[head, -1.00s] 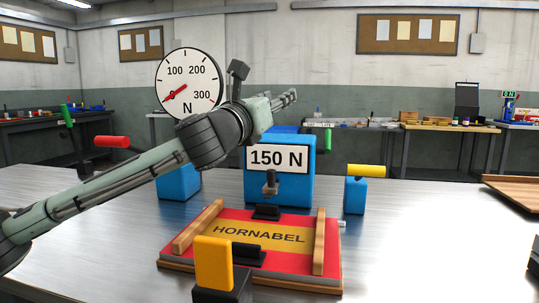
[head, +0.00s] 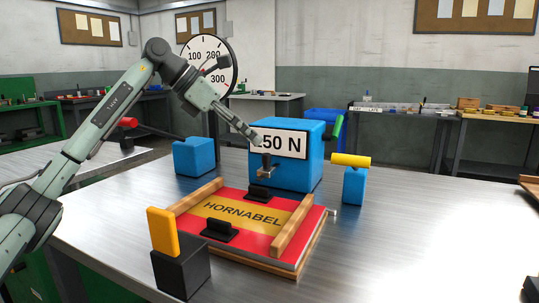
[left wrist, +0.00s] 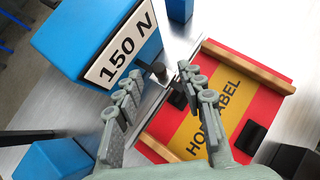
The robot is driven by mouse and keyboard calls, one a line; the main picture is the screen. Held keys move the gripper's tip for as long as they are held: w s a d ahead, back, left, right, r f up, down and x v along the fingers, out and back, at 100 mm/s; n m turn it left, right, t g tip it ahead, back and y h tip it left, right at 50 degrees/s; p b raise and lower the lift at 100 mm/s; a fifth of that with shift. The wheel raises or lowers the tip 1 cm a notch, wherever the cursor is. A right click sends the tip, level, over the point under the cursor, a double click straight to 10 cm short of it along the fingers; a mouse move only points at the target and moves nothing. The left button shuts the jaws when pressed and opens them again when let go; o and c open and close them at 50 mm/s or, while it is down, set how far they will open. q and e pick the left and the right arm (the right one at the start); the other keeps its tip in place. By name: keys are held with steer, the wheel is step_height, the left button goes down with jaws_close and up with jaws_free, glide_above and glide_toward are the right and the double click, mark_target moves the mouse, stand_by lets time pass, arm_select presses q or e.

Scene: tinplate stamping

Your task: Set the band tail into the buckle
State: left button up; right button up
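My left gripper (head: 257,140) is in front of the upper left of the blue box's "150 N" label, partly covering the label. In the left wrist view its two fingers (left wrist: 160,72) stand apart with nothing held. A small grey metal piece (head: 265,166) projects from the front of the blue box (head: 314,150); in the left wrist view it shows between and beyond the fingertips (left wrist: 156,71). A red plate with a yellow "HORNABEL" panel (head: 243,213) lies in front of the box. I cannot pick out a band tail or a buckle for sure. My right gripper is not in view.
Wooden rails (head: 292,228) flank the panel, with black blocks (head: 220,231) at its edges. A yellow paddle on a black block (head: 182,266) stands front left. A blue post with a yellow cylinder (head: 354,185) stands right. A dial (head: 222,62) rises behind my arm. The right tabletop is clear.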

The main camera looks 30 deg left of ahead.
mark_target(266, 154)
arm_select(q)
steer(key=x, duration=0.4)
steer(key=a+f+x, duration=0.1)
steer(key=x, duration=0.1)
steer(key=shift+s+d, duration=0.1)
steer(key=shift+s, duration=0.05)
steer(key=shift+x, duration=0.75)
jaws_close()
